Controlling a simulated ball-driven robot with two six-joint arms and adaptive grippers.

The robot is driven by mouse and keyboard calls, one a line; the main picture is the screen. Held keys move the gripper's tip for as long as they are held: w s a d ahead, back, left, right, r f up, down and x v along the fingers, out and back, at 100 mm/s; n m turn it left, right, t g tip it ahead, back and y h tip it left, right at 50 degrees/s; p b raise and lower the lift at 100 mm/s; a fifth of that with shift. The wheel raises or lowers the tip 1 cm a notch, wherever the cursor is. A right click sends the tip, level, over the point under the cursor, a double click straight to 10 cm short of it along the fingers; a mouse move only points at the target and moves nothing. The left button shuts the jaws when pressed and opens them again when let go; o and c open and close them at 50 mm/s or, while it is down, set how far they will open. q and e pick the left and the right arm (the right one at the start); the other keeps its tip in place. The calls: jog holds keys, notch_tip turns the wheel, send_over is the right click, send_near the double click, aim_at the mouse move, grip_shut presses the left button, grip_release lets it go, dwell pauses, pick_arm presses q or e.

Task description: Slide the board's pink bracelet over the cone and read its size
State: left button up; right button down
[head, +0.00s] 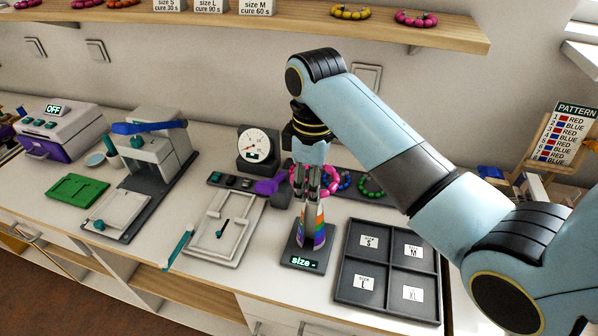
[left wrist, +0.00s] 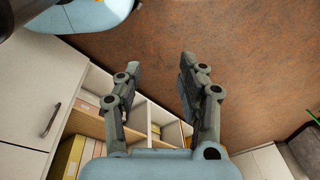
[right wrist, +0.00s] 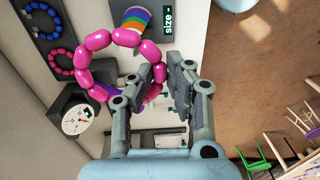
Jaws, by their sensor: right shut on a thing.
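The pink bracelet (head: 295,178) hangs from my right gripper (head: 314,192), which is shut on its beads. In the right wrist view the bracelet (right wrist: 98,41) is a ring of large pink beads left of the right gripper (right wrist: 163,78). The rainbow-striped cone (head: 317,230) stands upright on a dark base whose display (head: 303,262) reads "size -". The gripper hides the cone's tip in the head view. The cone (right wrist: 133,18) shows beyond the bracelet in the right wrist view, outside its ring. My left gripper (left wrist: 160,72) is open and empty above the floor.
A dark sorting tray (head: 340,291) with compartments marked S, M, L and XL lies right of the cone. Blue (head: 345,181) and green (head: 371,188) bracelets lie behind the cone. A dial gauge (head: 254,143) and a white frame (head: 205,250) stand to the left.

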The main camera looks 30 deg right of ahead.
pick_arm(q)
jog(key=s, duration=0.6)
pick_arm(e)
notch_tip(320, 180, down, 3)
jog(key=shift+r, duration=0.15)
notch_tip(320, 180, down, 8)
jog(key=b, duration=0.3)
jog(key=shift+r, duration=0.25)
jog(key=c, duration=1.2)
grip_release()
pick_arm(q)
jog(key=w+f, duration=0.1)
jog(key=w, duration=0.1)
jog(key=w+f, duration=0.1)
jog(key=f, duration=0.1)
jog(key=shift+w+a, duration=0.1)
jog(key=shift+w, duration=0.25)
pick_arm(e)
jog(key=shift+w+r, duration=0.1)
jog(key=shift+c, duration=0.2)
jog(key=shift+o, duration=0.7)
jog(key=shift+w+d+r, duration=0.1)
